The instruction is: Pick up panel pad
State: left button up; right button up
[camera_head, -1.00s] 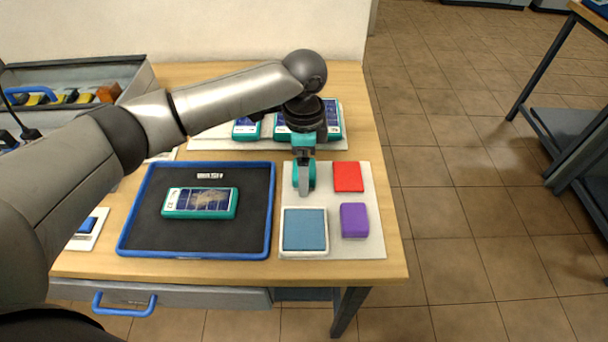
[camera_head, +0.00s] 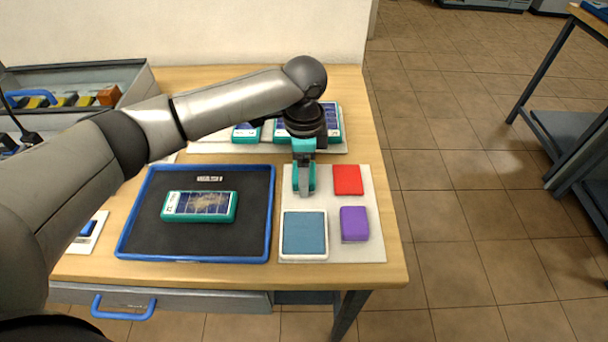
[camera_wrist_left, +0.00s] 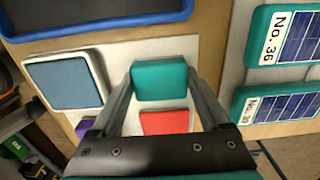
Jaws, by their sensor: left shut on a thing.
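A teal pad (camera_wrist_left: 160,80) sits between the two fingers of my left gripper (camera_wrist_left: 160,98) in the left wrist view, and the fingers are shut on it. In the head view my left gripper (camera_head: 304,190) points down over the back left part of a white board (camera_head: 335,250), and hides much of the teal pad there. I cannot tell whether the pad is clear of the board. A red pad (camera_head: 347,180), a purple pad (camera_head: 354,222) and a blue pad in a white frame (camera_head: 304,232) lie on the same board. My right gripper is not in view.
A blue-rimmed dark tray (camera_head: 269,215) left of the board holds a dusty solar panel block (camera_head: 200,206) and a small label. More panel blocks (camera_head: 332,122) stand behind my gripper. A grey bin (camera_head: 90,75) is at the back left. The floor right of the table is open.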

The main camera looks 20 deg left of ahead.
pick_arm(q)
notch_tip(320, 180, up, 20)
jog(key=p, duration=0.4)
jog(key=o, duration=0.9)
jog(key=shift+c, duration=0.2)
jog(key=c, duration=0.7)
jog(key=shift+o, duration=0.2)
jog(key=s+d+f+m+p, duration=0.1)
jog(key=s+f+m+p, duration=0.2)
jog(key=p, duration=0.3)
jog(key=s+d+f+m+p, duration=0.1)
jog(key=s+f+m+p, duration=0.2)
jog(key=s+f+p, duration=0.1)
jog(key=s+d+f+m+p, duration=0.1)
jog(key=s+f+m+p, duration=0.2)
jog(key=p, duration=0.4)
jog(key=shift+s+d+f+p, duration=0.1)
jog(key=shift+s+f+p, duration=0.1)
jog(key=shift+s+f, duration=0.25)
jog(key=shift+s+d+f+p, duration=0.1)
jog(key=shift+s+f+p, duration=0.15)
jog(key=shift+s, duration=0.3)
notch_tip(320, 180, down, 6)
jog(key=b, duration=0.6)
jog(key=shift+r+b, duration=0.15)
jog(key=shift+b, duration=0.15)
